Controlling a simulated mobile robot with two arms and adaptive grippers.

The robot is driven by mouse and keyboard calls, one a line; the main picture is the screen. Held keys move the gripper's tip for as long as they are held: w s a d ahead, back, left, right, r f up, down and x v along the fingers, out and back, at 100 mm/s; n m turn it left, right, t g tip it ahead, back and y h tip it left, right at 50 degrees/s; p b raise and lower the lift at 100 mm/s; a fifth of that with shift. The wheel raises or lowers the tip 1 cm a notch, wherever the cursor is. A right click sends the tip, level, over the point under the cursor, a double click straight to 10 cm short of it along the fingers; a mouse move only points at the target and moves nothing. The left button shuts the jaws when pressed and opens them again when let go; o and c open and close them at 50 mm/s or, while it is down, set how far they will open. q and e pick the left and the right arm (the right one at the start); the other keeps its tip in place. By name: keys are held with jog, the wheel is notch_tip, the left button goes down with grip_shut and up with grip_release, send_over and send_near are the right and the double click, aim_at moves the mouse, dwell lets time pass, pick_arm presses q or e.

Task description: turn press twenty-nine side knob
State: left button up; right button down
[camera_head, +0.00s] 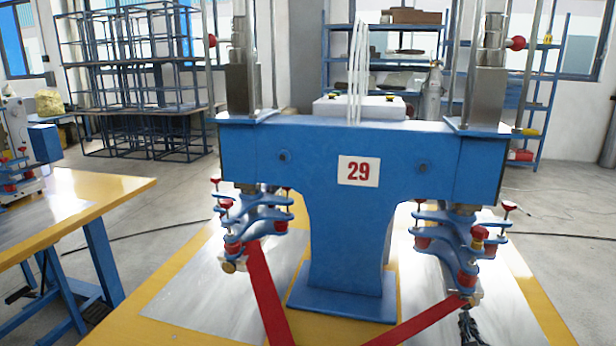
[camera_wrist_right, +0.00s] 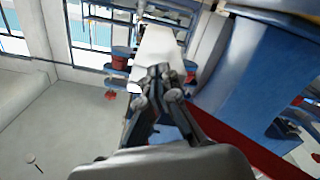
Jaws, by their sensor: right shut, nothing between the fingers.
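Press twenty-nine (camera_head: 350,230) is a blue frame with a white "29" sign, standing on a table. Red ball knobs stick out at its upper right (camera_head: 517,43) and upper left (camera_head: 212,41). Blue clamps with red knobs hang below each arm of the press, right (camera_head: 462,245) and left (camera_head: 250,220). I cannot tell which knob is the side knob. My right gripper (camera_head: 468,318) is dark, below the right clamp, partly cut off by the bottom edge. In the right wrist view my gripper (camera_wrist_right: 160,72) is shut and empty, its tips close to the clamp parts; contact is unclear. My left gripper is out of view.
Red bands (camera_head: 268,290) run from both clamps toward the bottom edge. The yellow-edged table (camera_head: 160,315) carries metal plates. Another yellow table (camera_head: 75,200) with a machine stands at left. Blue shelving (camera_head: 385,50) is behind. Open floor (camera_head: 560,210) lies at right.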

jog(key=shift+w+d, duration=0.1)
jog(key=shift+w, duration=0.3)
jog(key=shift+r, duration=0.3)
dwell(0.5)
jog(key=shift+d+r+p, duration=0.1)
jog(key=shift+d+p, duration=0.1)
jog(key=shift+p, duration=0.25)
jog(key=shift+s+d+r+p, duration=0.2)
jog(key=shift+d+r+p, duration=0.35)
jog(key=shift+d+p, duration=0.45)
jog(key=shift+r+p, duration=0.15)
jog(key=shift+p, duration=0.25)
jog(key=shift+s+d+f, duration=0.15)
jog(key=shift+f, duration=0.05)
jog(key=p, duration=0.3)
send_near(477, 305)
jog(key=shift+d+f, duration=0.15)
jog(key=shift+f, duration=0.1)
